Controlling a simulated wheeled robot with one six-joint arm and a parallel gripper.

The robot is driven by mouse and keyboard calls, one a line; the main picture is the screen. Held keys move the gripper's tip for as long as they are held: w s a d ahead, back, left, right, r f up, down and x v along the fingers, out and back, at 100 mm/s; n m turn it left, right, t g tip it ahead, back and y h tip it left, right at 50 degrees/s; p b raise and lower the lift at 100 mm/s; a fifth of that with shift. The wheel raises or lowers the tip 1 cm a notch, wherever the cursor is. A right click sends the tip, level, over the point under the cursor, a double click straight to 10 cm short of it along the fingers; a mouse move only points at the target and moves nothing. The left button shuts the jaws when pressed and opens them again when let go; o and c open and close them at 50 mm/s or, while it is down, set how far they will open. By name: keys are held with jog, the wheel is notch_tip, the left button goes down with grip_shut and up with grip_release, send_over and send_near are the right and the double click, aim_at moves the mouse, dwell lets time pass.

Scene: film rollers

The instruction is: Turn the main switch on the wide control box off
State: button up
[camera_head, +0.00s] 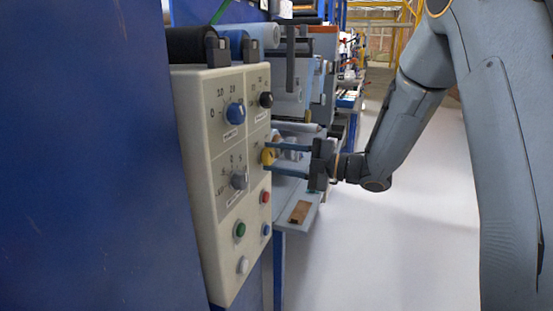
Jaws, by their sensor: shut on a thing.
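The wide control box (205,150) is a cream panel at the left, seen at a steep angle. It carries a blue knob (235,113), a black knob (265,99), a grey knob (239,179) and a yellow knob (267,156). Below them are green, red, blue and white buttons. Labels are too small to read, so I cannot tell by text which is the main switch. My gripper (275,157) reaches in from the right, one finger above and one below the yellow knob, shut on it. The fingers partly hide the knob.
A blue panel (80,160) fills the left side. Black and blue rollers (238,38) sit just above the box. Machine parts and a grey shelf with a brown piece (299,212) lie behind my gripper. The pale floor (390,260) at the right is clear.

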jog(key=o, duration=1)
jog(key=shift+o, duration=0.2)
jog(key=v, duration=0.7)
jog(key=shift+s+d, duration=0.2)
jog(key=shift+d, duration=0.15)
